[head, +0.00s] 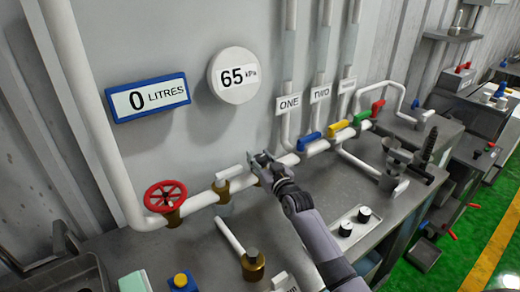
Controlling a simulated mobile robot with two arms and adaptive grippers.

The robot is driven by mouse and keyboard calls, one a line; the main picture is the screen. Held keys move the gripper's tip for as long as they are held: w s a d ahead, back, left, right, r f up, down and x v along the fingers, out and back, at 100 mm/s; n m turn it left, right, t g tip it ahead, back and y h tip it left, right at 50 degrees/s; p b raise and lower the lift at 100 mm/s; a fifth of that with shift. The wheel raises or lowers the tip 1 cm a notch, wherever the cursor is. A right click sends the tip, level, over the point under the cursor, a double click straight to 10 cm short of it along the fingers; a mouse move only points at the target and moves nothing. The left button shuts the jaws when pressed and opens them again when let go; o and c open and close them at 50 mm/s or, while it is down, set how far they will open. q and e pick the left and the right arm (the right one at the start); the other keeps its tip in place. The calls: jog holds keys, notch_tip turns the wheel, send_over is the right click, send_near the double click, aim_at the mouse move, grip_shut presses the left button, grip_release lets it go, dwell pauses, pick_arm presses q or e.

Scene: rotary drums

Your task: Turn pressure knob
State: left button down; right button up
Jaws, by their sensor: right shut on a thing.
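The round white gauge (233,75) on the wall reads 65 kPa. My right gripper (260,160) reaches in from the lower right to the white horizontal pipe (200,202), just right of a brass valve with a white lever (229,173). It is shut on a small fitting on the pipe, which the fingers mostly hide. I cannot tell for sure whether this fitting is the pressure knob. Two black knobs (346,228) sit on a plate on the bench, right of my forearm. My left gripper is not in view.
A red handwheel (165,196) is at the pipe's left. Blue (309,140), yellow (337,131) and green (357,118) levers line the pipe to the right. A brass valve (253,265) stands on the bench in front. A blue-framed display (149,97) reads 0 LITRES.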

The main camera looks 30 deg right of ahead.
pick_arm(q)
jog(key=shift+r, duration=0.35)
pick_arm(e)
jog(key=shift+r, duration=0.1)
jog(key=o, duration=1.2)
jog(key=shift+s, duration=0.2)
jog(key=s, duration=1.1)
jog(key=shift+s+a, duration=0.25)
jog(key=shift+s, duration=0.1)
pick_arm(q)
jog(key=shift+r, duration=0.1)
